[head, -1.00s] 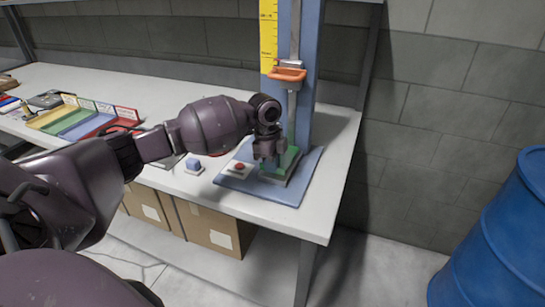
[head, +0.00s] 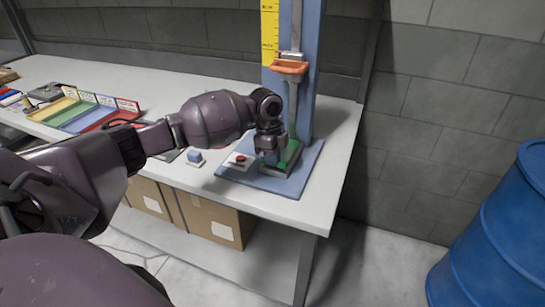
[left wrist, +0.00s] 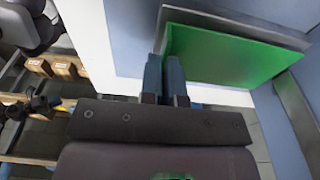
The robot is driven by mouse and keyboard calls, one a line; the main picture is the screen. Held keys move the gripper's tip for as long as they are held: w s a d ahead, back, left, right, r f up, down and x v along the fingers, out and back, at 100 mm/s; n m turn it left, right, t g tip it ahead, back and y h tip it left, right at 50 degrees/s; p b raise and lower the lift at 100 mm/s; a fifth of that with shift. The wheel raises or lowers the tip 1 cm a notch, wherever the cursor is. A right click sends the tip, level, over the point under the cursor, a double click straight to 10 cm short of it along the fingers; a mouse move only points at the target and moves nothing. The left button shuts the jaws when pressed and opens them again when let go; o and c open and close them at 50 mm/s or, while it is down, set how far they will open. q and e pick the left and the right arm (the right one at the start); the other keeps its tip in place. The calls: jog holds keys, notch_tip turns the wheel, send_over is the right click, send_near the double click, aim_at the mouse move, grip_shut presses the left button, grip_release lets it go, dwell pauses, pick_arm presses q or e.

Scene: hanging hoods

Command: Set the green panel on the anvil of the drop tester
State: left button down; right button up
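The green panel (head: 291,153) is at the drop tester's anvil (head: 270,182), a dark grey block on the blue base. In the left wrist view the panel (left wrist: 225,56) shows its broad face, with a grey plate along its far edge. Whether it lies fully flat is unclear. My left gripper (head: 270,157) points down at the panel. In the wrist view its two fingers (left wrist: 164,62) stand close together with a narrow gap, over the panel's left edge. Whether they pinch it is hidden. My right gripper is out of view.
The tester's blue column (head: 305,90) with an orange carriage (head: 290,67) rises behind the anvil. A red button box (head: 239,161) and a small blue block (head: 195,157) lie to the left. Coloured trays (head: 75,115) stand farther left. A blue barrel (head: 500,230) stands at right.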

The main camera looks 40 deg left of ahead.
pick_arm(q)
jog(key=shift+f, duration=0.5)
dwell(0.4)
jog(key=c, duration=1.3)
grip_release()
jog(key=shift+o, duration=0.2)
notch_tip(320, 180, up, 11)
jog(key=a+p, duration=0.1)
jog(key=shift+s, duration=0.15)
